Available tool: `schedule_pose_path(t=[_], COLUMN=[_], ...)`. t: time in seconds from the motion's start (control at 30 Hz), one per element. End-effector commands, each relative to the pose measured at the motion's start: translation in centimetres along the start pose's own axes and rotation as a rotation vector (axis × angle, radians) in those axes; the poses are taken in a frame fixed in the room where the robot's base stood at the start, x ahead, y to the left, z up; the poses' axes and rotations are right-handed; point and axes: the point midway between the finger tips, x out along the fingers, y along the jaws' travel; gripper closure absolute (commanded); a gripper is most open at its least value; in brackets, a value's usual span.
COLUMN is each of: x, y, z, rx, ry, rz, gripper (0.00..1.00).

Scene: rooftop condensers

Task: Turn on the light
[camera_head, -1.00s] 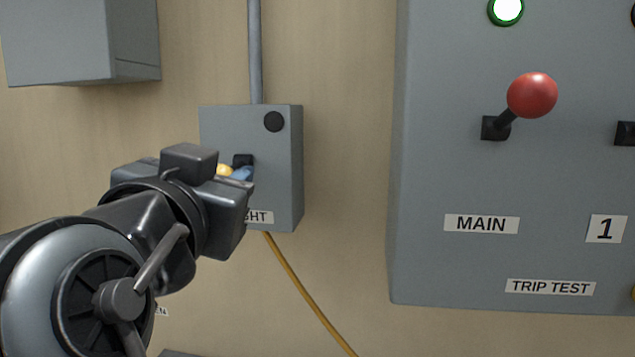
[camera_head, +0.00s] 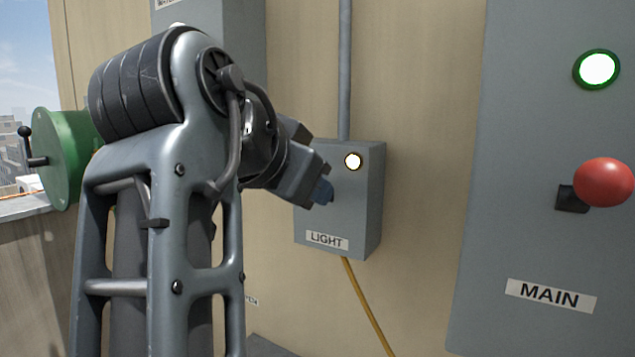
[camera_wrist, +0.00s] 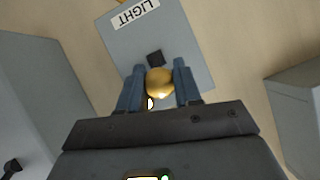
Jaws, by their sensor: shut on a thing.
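The grey light box (camera_head: 355,215), labelled LIGHT, is on the wall in the middle of the head view. Its round lamp (camera_head: 353,161) glows white. My gripper (camera_head: 324,194) is at the front of the box; its blue fingertips show there, and the switch is hidden behind them. In the wrist view, a yellow knob (camera_wrist: 159,82) sits between the two blue fingers of my gripper (camera_wrist: 160,88), which are shut on it. A dark square switch mount shows just past the knob. Part of the lit lamp shows beside the knob.
A large grey panel (camera_head: 540,240) stands at the right, with a red-balled MAIN lever (camera_head: 603,182) and a lit green-ringed lamp (camera_head: 597,69). A grey conduit (camera_head: 345,70) rises above the light box and a yellow cable (camera_head: 368,305) hangs below. A green drum (camera_head: 60,160) is at far left.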

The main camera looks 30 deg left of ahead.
Motion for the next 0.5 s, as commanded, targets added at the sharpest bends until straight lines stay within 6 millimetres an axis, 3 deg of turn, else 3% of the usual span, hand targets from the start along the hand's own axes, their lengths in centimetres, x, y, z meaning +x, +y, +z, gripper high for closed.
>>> schedule_pose_path(t=[0.43,0.47,0.5], x=[0.1,0.1,0.1], y=[0.07,0.07,0.07], z=[-0.1,-0.11,-0.11], rx=[0.002,0.002,0.002], ry=[-0.011,-0.011,-0.01], rz=[0.004,0.004,0.004], gripper=[1.0,0.66,0.62])
